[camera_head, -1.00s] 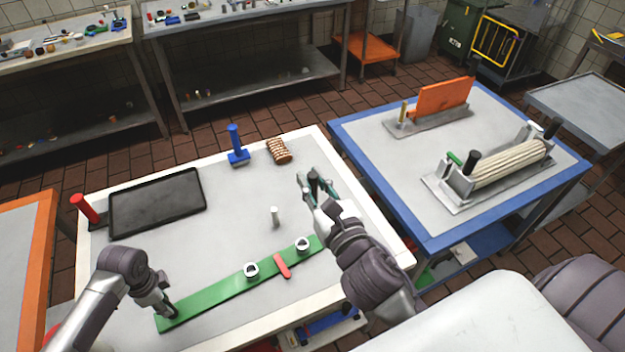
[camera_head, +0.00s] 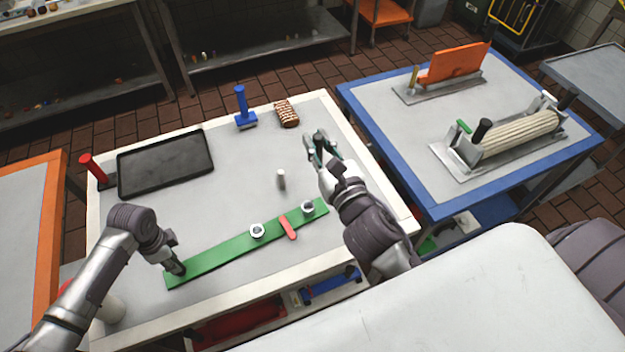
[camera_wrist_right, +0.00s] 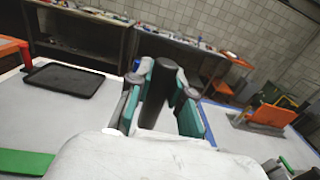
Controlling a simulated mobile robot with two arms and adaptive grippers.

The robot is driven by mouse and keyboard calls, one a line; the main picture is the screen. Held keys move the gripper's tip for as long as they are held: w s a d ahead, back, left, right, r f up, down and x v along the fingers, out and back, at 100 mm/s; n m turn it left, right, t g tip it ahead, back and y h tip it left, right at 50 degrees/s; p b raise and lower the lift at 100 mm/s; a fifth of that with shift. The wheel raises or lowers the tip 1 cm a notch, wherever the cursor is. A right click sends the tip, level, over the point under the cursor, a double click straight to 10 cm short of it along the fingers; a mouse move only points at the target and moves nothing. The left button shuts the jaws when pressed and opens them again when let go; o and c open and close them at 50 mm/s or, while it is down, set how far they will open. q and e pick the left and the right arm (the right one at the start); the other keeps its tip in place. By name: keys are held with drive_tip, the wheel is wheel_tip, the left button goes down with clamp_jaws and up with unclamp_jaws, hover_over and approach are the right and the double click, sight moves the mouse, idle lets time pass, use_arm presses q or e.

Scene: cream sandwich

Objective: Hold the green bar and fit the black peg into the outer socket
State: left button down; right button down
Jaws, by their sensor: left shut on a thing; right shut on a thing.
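The green bar (camera_head: 210,252) lies on the white table, with two white ring sockets on it. One socket (camera_head: 257,231) is near its middle and the outer socket (camera_head: 308,207) is near its right end. A red piece (camera_head: 288,227) lies across the bar between them. My left gripper (camera_head: 175,272) is shut on the bar's left end. My right gripper (camera_head: 320,150) is above the table, beyond the bar's right end. In the right wrist view it (camera_wrist_right: 165,95) is shut on the black peg (camera_wrist_right: 157,95). The peg is clear of the sockets.
A small grey-white upright pin (camera_head: 281,180) stands behind the bar. A black tray (camera_head: 165,163), a red-handled tool (camera_head: 92,168), a blue-handled press (camera_head: 243,108) and a striped brown roll (camera_head: 287,113) are further back. A blue-edged table (camera_head: 400,150) with a roller stands right.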

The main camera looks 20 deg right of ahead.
drive_tip(key=shift+w+f+n+y, duration=0.5)
drive_tip(key=shift+w+f, duration=0.55)
drive_tip(key=shift+f, duration=3.9)
drive_tip(key=shift+w+f+n+y, duration=0.3)
drive_tip(key=shift+w+f+y, duration=0.55)
drive_tip(key=shift+f, duration=4.05)
drive_tip(key=shift+w+f+n+y, duration=0.45)
drive_tip(key=shift+w+f, duration=0.75)
drive_tip(key=shift+f, duration=3.75)
drive_tip(key=c, duration=1.1)
unclamp_jaws()
drive_tip(key=shift+f, duration=0.1)
drive_tip(key=shift+o, duration=0.2)
drive_tip(key=v, duration=1.2)
drive_tip(key=shift+d+r, duration=0.1)
drive_tip(key=shift+r, duration=0.3)
